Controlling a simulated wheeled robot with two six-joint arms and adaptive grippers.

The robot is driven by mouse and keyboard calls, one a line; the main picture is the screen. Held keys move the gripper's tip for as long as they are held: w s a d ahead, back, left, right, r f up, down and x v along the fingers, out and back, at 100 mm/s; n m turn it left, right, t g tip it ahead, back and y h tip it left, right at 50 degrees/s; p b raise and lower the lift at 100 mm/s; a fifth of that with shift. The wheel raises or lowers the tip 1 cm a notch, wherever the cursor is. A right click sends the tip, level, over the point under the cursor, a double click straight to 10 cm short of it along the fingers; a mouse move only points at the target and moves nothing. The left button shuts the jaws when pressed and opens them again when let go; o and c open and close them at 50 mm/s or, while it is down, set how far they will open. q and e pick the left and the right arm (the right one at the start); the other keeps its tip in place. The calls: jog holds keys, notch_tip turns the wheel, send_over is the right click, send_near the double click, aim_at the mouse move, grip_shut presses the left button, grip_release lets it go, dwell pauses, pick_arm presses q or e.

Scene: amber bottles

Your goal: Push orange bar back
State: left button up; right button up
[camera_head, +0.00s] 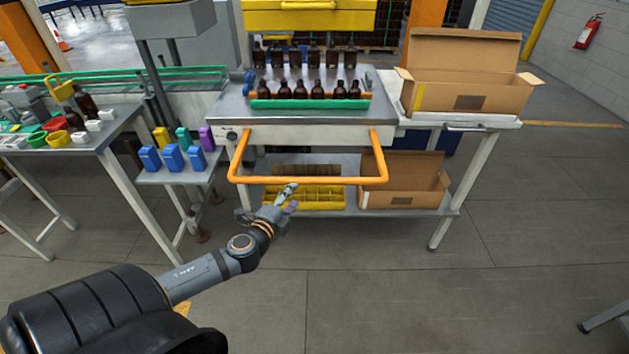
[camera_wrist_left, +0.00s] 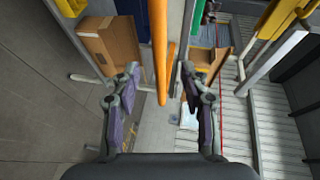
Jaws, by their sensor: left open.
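The orange bar (camera_head: 310,181) is a U-shaped handle on the front of the metal bench (camera_head: 225,105). Its crosspiece runs level in front of the lower shelf, and its two side arms rise back to the bench. My left gripper (camera_head: 287,193) is at the crosspiece, slightly left of its middle. In the left wrist view the bar (camera_wrist_left: 159,45) runs between the two open fingers of my left gripper (camera_wrist_left: 160,80). I cannot tell whether a finger touches it. Nothing is held. My right gripper is out of view.
Amber bottles (camera_head: 310,90) stand in rows on the bench behind a green strip (camera_head: 310,103). An open cardboard box (camera_head: 465,85) is on the right, another (camera_head: 405,180) on the lower shelf beside a yellow crate (camera_head: 330,203). Blue bottles (camera_head: 172,158) stand left. Floor in front is clear.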

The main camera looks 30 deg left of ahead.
aim_at(304, 182)
pick_arm(q)
jog(key=p+x, duration=0.2)
jog(key=x, duration=0.7)
jog(key=shift+w+a, duration=0.2)
jog(key=shift+w, duration=0.1)
jog(key=shift+w+f, duration=0.2)
jog(key=shift+w, duration=0.15)
jog(key=shift+c, duration=0.5)
jog(key=c, duration=0.7)
grip_shut()
